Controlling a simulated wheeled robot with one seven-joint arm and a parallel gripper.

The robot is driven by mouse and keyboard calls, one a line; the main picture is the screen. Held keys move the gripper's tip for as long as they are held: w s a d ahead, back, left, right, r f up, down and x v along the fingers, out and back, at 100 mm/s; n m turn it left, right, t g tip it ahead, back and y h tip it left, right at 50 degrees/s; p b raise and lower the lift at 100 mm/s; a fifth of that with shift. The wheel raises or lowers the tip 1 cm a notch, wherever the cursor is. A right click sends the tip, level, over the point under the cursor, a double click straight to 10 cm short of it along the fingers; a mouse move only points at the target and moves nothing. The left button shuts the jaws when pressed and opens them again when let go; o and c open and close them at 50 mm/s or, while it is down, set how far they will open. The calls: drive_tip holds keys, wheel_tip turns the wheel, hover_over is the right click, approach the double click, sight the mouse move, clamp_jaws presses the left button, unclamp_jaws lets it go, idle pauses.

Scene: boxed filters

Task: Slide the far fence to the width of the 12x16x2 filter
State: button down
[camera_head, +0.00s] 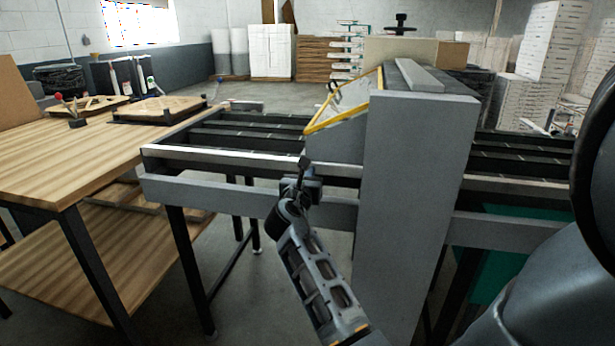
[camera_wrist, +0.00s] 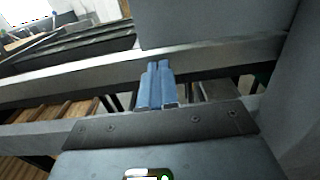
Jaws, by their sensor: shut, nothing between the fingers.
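My gripper (camera_head: 304,168) is at the near side of the roller conveyor, just left of the grey machine housing. In the wrist view its two blue fingers (camera_wrist: 161,86) are together with nothing between them. They point toward the conveyor's near silver rail (camera_head: 240,158), which also crosses the wrist view (camera_wrist: 90,74). I cannot tell whether they touch it. A long bar (camera_head: 272,118) runs along the conveyor's far side; I cannot tell for sure whether it is the far fence. I cannot pick out a 12x16x2 filter.
The tall grey housing (camera_head: 414,190) with a yellow-edged guard (camera_head: 345,103) stands over the conveyor, close to my gripper's right. A grey beam (camera_head: 225,196) runs along the near side. A wooden workbench (camera_head: 80,160) stands at left. The conveyor's left rollers are bare.

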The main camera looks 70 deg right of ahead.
drive_tip(key=d+p, duration=0.1)
drive_tip(key=d, duration=0.3)
drive_tip(key=shift+w+d, duration=0.15)
drive_tip(key=shift+d, duration=0.1)
